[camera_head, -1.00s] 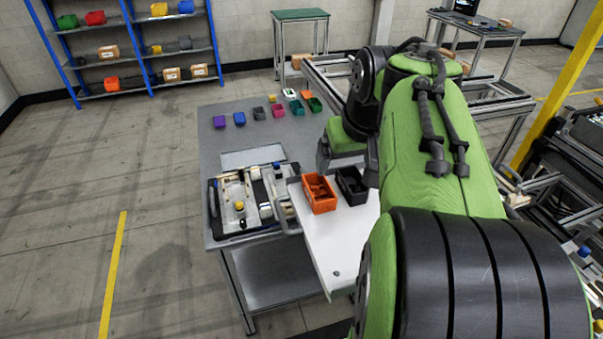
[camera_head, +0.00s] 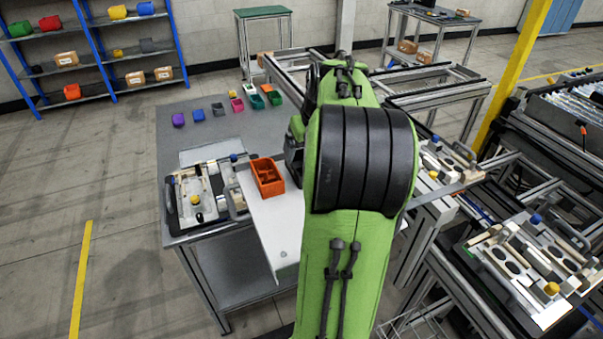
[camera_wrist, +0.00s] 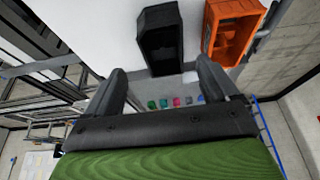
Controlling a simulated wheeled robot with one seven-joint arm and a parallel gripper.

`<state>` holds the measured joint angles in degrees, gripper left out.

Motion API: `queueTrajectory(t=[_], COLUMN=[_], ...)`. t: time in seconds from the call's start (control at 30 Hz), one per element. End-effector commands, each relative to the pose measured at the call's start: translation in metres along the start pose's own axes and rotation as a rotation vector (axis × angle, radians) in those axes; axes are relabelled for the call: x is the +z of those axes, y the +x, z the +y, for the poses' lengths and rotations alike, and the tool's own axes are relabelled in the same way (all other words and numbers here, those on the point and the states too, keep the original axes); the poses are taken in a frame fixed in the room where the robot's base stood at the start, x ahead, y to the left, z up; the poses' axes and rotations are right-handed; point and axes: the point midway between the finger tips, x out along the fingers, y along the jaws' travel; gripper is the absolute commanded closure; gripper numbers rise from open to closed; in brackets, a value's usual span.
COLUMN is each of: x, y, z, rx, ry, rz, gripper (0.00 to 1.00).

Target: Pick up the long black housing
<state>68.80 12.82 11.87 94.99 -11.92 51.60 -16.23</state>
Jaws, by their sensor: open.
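My gripper (camera_wrist: 164,80) is open in the wrist view, with nothing between its two fingers. A black open bin (camera_wrist: 160,40) lies just beyond the fingertips, slightly left of an orange bin (camera_wrist: 232,32). In the head view my arm hides the gripper and the black bin. I cannot pick out a long black housing with certainty. A pallet fixture (camera_head: 540,262) at the right holds several dark, elongated oval parts. Another fixture (camera_head: 432,165) behind my arm also bears dark parts, partly hidden.
The orange bin (camera_head: 268,177) stands on a white board (camera_head: 277,225) at the grey table (camera_head: 178,135). A loaded fixture (camera_head: 198,200) is on its left. Several small coloured bins line the far side. A yellow post (camera_head: 513,75) stands at the right, by metal conveyor frames.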

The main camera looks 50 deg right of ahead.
Motion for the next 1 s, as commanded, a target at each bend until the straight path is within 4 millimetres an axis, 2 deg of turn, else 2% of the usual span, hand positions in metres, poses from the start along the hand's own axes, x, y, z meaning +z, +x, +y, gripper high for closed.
queueTrajectory(t=[0.1, 0.23, 0.5, 0.9, 1.0], x=[0.000, -0.001, -0.002, -0.001, -0.002], y=[0.024, 0.044, 0.048, 0.048, 0.048], z=[-0.004, -0.004, -0.004, -0.004, -0.004], rx=[-0.004, -0.002, 0.000, 0.000, 0.000], ry=[-0.002, -0.001, -0.002, -0.001, -0.001], rz=[-0.005, -0.003, 0.000, -0.001, 0.000], gripper=[0.13, 0.13, 0.14, 0.76, 0.77])
